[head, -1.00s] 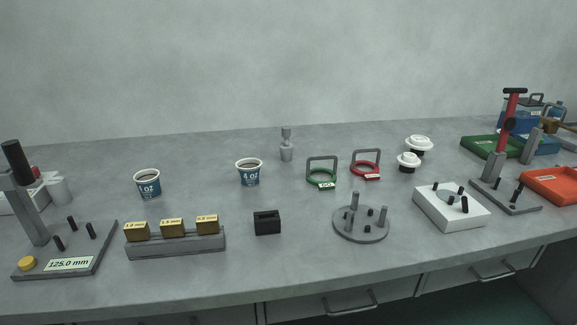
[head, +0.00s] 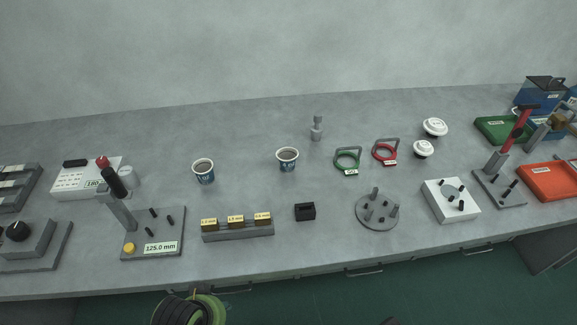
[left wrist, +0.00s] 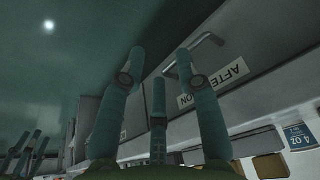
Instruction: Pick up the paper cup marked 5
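The left cup (head: 204,172) and the right cup (head: 287,159) are apart from each other. Their marks are too small to read now; earlier the right one looks like 4 oz and the left one's number is unclear. My left gripper (left wrist: 155,75) shows in the left wrist view with teal fingers spread, nothing between them, below the bench by the drawer fronts. It is away from both cups.
In front of the cups are a block rack (head: 237,232), a small black block (head: 305,211) and a 125.0 mm stand (head: 152,238). A grey peg (head: 317,128) and ring tools (head: 347,160) lie to the right. Drawer handles (head: 364,272) project from the bench front.

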